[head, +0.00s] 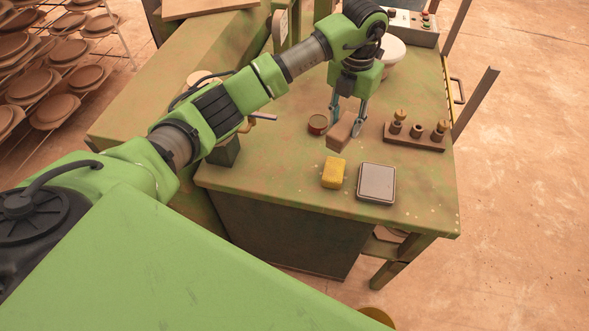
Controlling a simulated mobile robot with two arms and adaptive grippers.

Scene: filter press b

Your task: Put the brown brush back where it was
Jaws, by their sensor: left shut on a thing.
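The brown brush (340,134) is a small brown block at the middle of the green worktable, between the fingers of my left gripper (349,118). My left gripper points down and is shut on the brush. The brush looks tilted; I cannot tell whether its lower edge touches the tabletop or hangs just above it. My right gripper is not in the head view.
Near the brush are a small reddish tin (317,125), a yellow sponge-like block (333,173) and a grey square scale-like device (376,183). A wooden rack (413,138) with several fittings stands right. A white bowl (392,50) and control box (408,27) are behind.

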